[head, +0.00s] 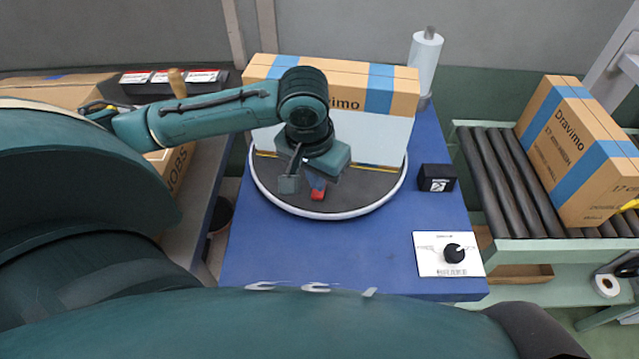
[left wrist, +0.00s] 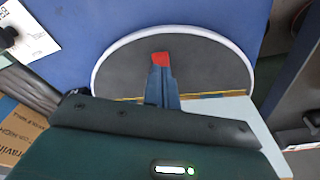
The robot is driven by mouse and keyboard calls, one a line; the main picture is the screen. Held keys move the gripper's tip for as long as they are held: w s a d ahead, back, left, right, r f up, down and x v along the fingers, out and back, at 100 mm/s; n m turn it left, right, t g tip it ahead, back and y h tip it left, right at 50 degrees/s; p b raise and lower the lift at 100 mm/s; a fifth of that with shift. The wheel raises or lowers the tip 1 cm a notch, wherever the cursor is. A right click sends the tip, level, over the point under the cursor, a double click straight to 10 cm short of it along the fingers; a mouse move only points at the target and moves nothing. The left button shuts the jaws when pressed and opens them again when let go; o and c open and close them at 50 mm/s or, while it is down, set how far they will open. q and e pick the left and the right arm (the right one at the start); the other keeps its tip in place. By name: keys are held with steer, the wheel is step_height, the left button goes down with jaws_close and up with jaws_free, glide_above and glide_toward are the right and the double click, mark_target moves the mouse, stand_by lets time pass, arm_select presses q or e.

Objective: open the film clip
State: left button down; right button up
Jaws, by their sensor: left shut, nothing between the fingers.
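A small red piece, which looks like the film clip (head: 317,194), is on the dark turntable (head: 370,190) near its front edge. In the left wrist view the red clip (left wrist: 160,58) sits right at the tip of my fingers. My left gripper (head: 316,184) points down at it from above, with its blue-grey fingers together and nothing between them. The left fingers (left wrist: 161,88) hide part of the clip, and I cannot tell whether they touch it. A cardboard box (head: 345,80) with blue bands stands behind on the turntable, its lower front pale. My right gripper is not in view.
A white film roll (head: 425,58) stands behind right. A small black box (head: 436,178) and a white panel with a black knob (head: 453,253) are on the blue base (head: 330,245). A roller conveyor (head: 505,180) at right carries another box (head: 580,150).

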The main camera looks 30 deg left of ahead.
arm_select(q)
steer(key=shift+f, duration=1)
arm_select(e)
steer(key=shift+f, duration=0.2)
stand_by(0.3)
arm_select(q)
steer(key=shift+r+p, duration=1.6)
steer(key=shift+p, duration=0.3)
steer(key=shift+r+p, duration=0.65)
steer(key=shift+p, duration=0.3)
steer(key=shift+r+p, duration=0.65)
steer(key=shift+p, duration=0.25)
steer(key=shift+r+p, duration=0.35)
steer(key=shift+p, duration=0.15)
steer(key=shift+r+p, duration=0.35)
steer(key=shift+p, duration=0.2)
steer(key=shift+f, duration=0.1)
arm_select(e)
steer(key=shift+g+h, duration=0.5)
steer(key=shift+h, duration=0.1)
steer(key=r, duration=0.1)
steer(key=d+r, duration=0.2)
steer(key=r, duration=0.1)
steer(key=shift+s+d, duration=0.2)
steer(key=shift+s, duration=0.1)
